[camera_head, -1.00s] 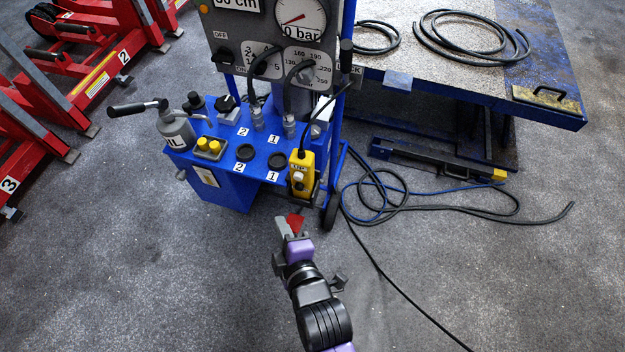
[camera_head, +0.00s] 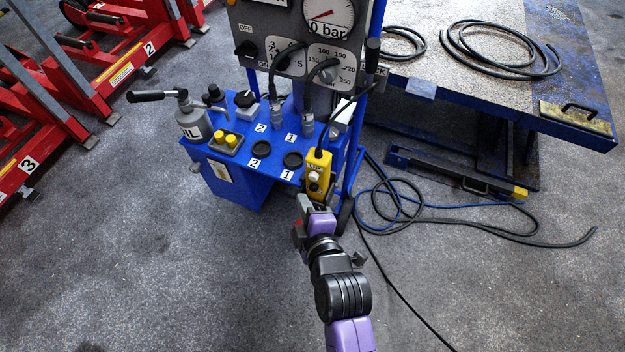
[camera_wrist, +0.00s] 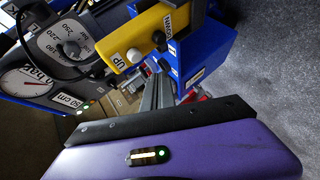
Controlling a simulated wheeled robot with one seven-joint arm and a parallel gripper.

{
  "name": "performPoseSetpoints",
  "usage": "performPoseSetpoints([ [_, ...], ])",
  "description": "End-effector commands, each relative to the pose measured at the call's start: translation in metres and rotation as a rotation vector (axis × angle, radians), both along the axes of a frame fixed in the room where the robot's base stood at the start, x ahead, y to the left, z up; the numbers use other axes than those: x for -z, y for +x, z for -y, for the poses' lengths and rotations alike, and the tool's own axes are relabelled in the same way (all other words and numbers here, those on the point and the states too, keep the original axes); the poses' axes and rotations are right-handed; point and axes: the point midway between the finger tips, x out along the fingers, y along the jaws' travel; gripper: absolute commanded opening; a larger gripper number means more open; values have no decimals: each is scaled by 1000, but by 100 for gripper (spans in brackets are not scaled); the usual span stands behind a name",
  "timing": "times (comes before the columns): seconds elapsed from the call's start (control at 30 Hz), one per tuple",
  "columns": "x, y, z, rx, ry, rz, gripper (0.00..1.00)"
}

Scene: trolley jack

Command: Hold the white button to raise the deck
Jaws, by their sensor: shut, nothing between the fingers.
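A yellow pendant (camera_head: 319,166) hangs at the front right corner of the blue hydraulic cart. In the wrist view, the pendant (camera_wrist: 152,28) has a white button (camera_wrist: 133,56) beside the label "UP" and a black button (camera_wrist: 158,37) near "DOWN". My gripper (camera_head: 304,203) is shut and empty, just below and in front of the pendant. Its fingers (camera_wrist: 158,92) point toward the pendant in the wrist view; I cannot tell whether they touch it. The deck (camera_head: 480,75) is the grey-topped blue platform at the right.
Cables (camera_head: 420,210) lie on the floor to the right. Red jacks (camera_head: 110,70) stand at the left.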

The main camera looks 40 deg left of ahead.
Motion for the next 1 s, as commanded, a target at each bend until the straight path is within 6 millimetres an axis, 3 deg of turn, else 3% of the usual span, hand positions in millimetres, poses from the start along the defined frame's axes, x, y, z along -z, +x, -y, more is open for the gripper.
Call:
performPoseSetpoints([
  [0.3,1,26,-6,2,1,-1,0],
  [1.0,0,28,-7,0,0,-1,0],
])
